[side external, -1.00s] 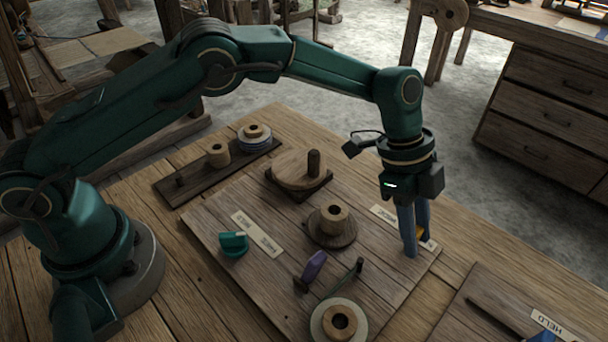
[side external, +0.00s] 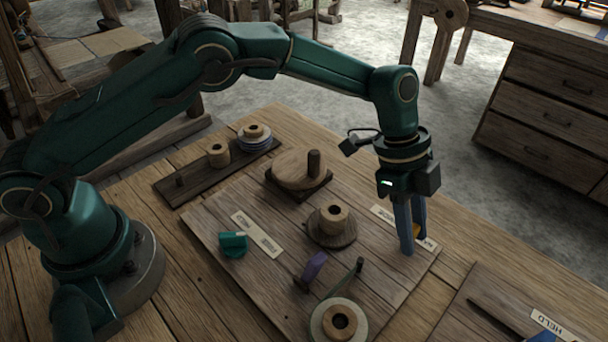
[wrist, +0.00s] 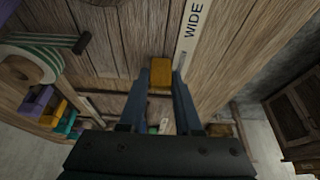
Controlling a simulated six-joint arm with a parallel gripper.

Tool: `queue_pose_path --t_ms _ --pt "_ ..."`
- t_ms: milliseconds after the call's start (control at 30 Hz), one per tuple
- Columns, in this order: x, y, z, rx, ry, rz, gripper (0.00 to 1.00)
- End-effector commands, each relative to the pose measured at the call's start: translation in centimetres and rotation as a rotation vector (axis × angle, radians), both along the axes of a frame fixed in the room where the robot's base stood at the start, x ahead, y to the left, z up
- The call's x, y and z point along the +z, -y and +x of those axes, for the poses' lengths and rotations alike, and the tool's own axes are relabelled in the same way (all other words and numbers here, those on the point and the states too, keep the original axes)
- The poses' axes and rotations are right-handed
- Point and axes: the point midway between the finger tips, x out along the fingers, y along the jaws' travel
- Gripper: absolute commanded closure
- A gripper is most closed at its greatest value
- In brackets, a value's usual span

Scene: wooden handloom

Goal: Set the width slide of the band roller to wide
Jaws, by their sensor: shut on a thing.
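The width slide's yellow-orange knob (wrist: 160,73) is between my fingertips in the wrist view, beside a pale label strip reading WIDE (wrist: 190,35). The word lies ahead of the knob, toward the top of that picture. In the side view a bit of the knob (side external: 417,231) shows behind the blue fingers, and the strip (side external: 385,213) is partly covered by them. My gripper (side external: 409,250) points down at the right edge of the wooden board (side external: 290,295) and is shut on the knob. The slide's track is mostly hidden.
Left of my gripper stand a wooden spool (side external: 333,217), a crank disc (side external: 297,170), a purple piece (side external: 314,267) and a pale-rimmed roll (side external: 340,322). A teal knob (side external: 233,243) sits farther left. A second board (side external: 480,305) lies at lower right.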

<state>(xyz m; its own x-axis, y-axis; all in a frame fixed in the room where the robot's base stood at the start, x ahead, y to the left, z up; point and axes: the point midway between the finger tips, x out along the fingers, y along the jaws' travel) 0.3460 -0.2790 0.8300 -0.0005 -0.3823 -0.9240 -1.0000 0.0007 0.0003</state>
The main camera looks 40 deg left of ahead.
Motion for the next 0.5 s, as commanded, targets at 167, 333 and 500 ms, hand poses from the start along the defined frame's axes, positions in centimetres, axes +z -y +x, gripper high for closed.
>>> queue_pose_path --t_ms 167,333,500 --pt "0.1 -2.3 0.0 0.003 -0.003 0.0 1.0" --pt "0.1 -4.7 0.0 0.004 -0.002 0.0 1.0" --pt "0.1 -5.8 0.0 0.003 0.0 -0.001 1.0"
